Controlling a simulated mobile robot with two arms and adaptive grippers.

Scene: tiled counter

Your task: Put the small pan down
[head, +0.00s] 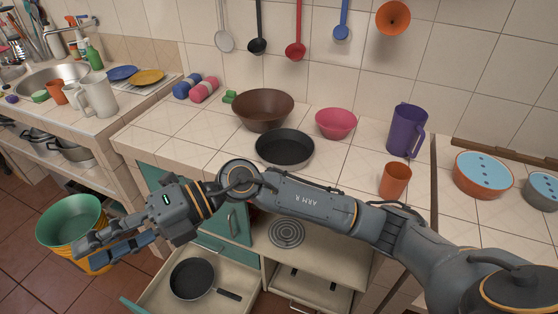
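A dark round pan (285,148) rests on the tiled counter (190,142); my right forearm passes in front of it, and no handle shows. Another dark pan (192,279), with a handle toward the lower right, lies in an open drawer (233,263) below the counter. I cannot tell for certain which is the small pan. My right gripper (84,250) is at the left, in front of the counter, left of and above the drawer pan. Its two fingers look apart, with nothing seen between them. My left gripper is not in view.
A brown bowl (263,110), a pink bowl (336,123), a purple pitcher (407,130) and an orange cup (395,180) stand on the counter. Green and yellow tubs (68,222) stand on the floor near my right gripper.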

